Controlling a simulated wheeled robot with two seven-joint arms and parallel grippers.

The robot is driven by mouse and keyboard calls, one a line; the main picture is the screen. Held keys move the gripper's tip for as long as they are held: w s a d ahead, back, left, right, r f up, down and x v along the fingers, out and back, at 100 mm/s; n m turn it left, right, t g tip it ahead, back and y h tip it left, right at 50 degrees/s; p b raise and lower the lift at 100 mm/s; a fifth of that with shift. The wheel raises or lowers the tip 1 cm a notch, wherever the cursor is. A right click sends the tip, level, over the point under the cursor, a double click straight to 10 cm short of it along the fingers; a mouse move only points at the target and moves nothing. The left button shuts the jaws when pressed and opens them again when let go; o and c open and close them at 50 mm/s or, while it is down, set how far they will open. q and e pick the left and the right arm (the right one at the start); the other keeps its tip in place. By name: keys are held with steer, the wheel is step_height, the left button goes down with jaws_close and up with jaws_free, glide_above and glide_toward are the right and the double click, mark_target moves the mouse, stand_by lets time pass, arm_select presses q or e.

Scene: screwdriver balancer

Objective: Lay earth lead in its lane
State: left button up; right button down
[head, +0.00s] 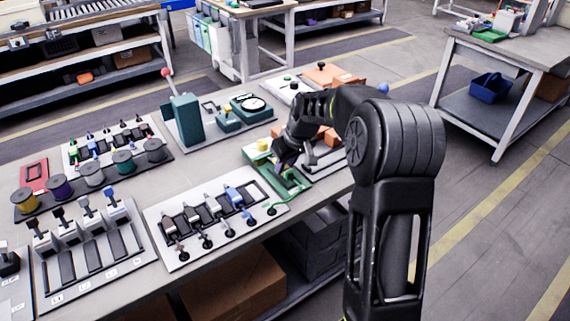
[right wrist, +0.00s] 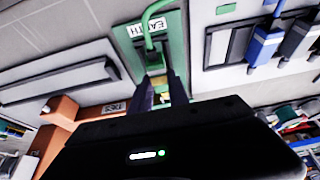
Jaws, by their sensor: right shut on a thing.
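The green earth board (head: 262,164) lies at the right of the bench, by the front edge. In the right wrist view the board (right wrist: 118,45) carries an "EARTH" label. A green lead (right wrist: 149,42) curves over the board and runs down between my fingers. Its loose-looking end (head: 272,211) shows at the board's front edge. My right gripper (head: 282,168) is low over the board; in the right wrist view its fingers (right wrist: 162,88) are shut on the lead, with a yellowish piece between them. The exact grip and lane are partly hidden by the fingers. My left gripper is out of view.
A white panel (head: 190,257) with black holders, a blue block and several hanging plugs lies left of the board. A grey tray (head: 328,160) and orange blocks (head: 323,73) are close on the right and behind. A dark green stand (head: 186,122) rises at the back.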

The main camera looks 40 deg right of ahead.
steer(key=shift+f+b, duration=0.55)
steer(key=shift+f, duration=0.05)
stand_by(0.6)
steer(key=c, duration=1.2)
jaws_free()
steer(key=shift+o, duration=0.2)
steer(key=v, duration=0.7)
steer(key=shift+s+r, duration=0.2)
steer(key=shift+r, duration=0.15)
